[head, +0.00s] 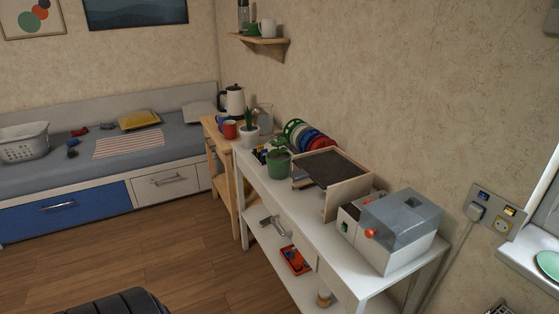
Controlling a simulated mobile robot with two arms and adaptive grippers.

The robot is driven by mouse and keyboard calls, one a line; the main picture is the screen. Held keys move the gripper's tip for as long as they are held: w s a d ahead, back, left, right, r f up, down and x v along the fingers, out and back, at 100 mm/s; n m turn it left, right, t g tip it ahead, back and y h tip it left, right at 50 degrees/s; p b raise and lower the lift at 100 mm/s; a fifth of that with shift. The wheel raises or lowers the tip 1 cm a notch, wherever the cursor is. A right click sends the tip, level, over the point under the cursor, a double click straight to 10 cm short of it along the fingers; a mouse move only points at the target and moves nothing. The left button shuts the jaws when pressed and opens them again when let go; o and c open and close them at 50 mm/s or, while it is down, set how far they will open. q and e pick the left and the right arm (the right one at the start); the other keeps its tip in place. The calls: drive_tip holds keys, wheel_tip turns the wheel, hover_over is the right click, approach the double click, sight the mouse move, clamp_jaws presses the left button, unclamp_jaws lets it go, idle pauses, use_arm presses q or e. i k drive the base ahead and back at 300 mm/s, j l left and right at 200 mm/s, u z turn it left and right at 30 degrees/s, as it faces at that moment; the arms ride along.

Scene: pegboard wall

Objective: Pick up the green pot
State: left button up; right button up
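The green pot (278,165) stands upright on the top of a white shelf table, near its far end and front edge. Neither of my grippers shows in the head view.
The white table (291,208) also bears a wood-sided box with a dark top (333,170), coloured spools (311,140) and a grey machine with a clear lid (398,226). Its lower shelf holds an orange item (295,260). The wooden floor (190,262) at left is open.

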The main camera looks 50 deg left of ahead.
sight(278, 161)
drive_tip(key=u, duration=1.55)
drive_tip(key=i+j+z, duration=0.2)
drive_tip(key=i+j, duration=0.15)
